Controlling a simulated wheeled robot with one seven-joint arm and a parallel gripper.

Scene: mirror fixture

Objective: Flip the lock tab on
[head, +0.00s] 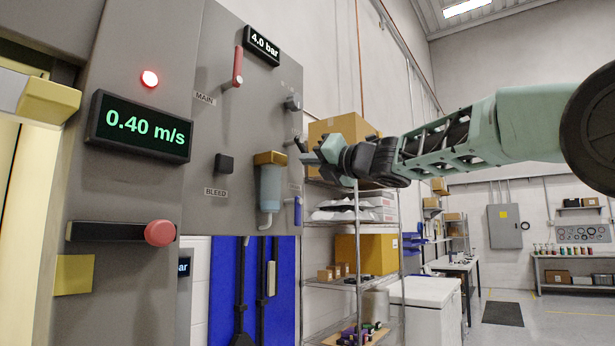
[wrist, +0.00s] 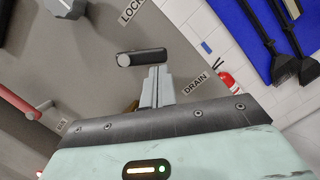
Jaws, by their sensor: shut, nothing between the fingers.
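In the wrist view the lock tab (wrist: 142,58) is a short dark bar with a pale round end at its left. It sits on the grey panel below the partly cut-off LOCK label (wrist: 131,9). In the head view my gripper (head: 308,153) is at the right edge of the panel (head: 215,125), below a grey knob (head: 292,103). It hides much of the tab's area there.
A red MAIN lever (head: 237,68), a black BLEED knob (head: 224,163), a filter bowl (head: 270,187) and a blue handle (head: 297,211) stick out from the panel nearby. A DRAIN label (wrist: 195,84) is right of the fingers. Shelving (head: 356,250) stands behind my gripper.

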